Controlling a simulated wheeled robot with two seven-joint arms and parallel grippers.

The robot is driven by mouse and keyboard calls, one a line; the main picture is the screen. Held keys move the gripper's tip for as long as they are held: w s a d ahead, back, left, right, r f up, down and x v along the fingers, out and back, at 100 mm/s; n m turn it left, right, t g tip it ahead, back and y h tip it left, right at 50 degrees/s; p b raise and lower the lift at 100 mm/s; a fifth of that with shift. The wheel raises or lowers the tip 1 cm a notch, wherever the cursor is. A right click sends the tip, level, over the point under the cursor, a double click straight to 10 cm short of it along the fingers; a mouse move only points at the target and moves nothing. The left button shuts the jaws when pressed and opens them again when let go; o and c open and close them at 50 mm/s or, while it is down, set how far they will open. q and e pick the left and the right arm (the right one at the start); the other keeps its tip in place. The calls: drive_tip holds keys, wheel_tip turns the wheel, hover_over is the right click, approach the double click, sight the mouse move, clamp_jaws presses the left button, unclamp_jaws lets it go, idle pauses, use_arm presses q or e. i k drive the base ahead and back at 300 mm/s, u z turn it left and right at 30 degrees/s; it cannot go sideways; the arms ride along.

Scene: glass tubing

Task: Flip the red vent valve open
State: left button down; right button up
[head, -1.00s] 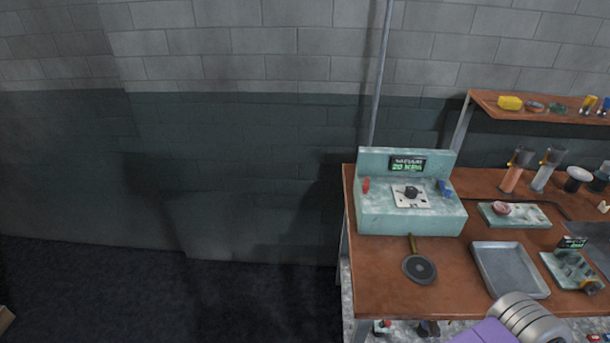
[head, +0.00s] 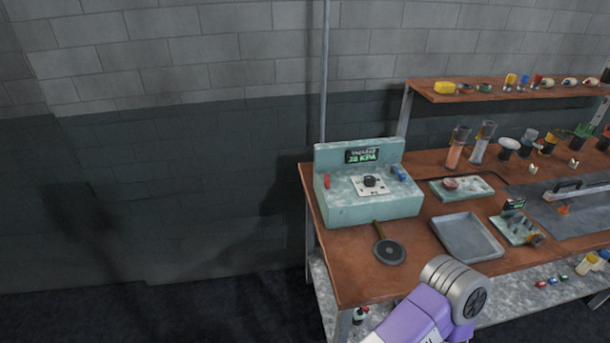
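The teal vacuum box (head: 370,205) stands at the left end of the brown workbench. Its display (head: 361,156) is lit with green text, which is too small to read surely. The small red vent valve (head: 326,181) is at the left of the box top. Its exact handle position is too small to tell. A black knob (head: 370,181) on a white plate sits in the middle, and a blue valve (head: 398,173) is at the right. One of my purple and grey arm links shows at the bottom, in front of the bench. Neither gripper is in view.
A black round paddle with a handle (head: 389,252) lies before the box, with a grey tray (head: 466,239) to its right. Two cylinders, one orange (head: 455,152), stand behind. A raised shelf (head: 480,96) holds small items. Floor left of the bench is clear.

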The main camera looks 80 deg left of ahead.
sight(327, 182)
drive_tip(key=u, duration=1.75)
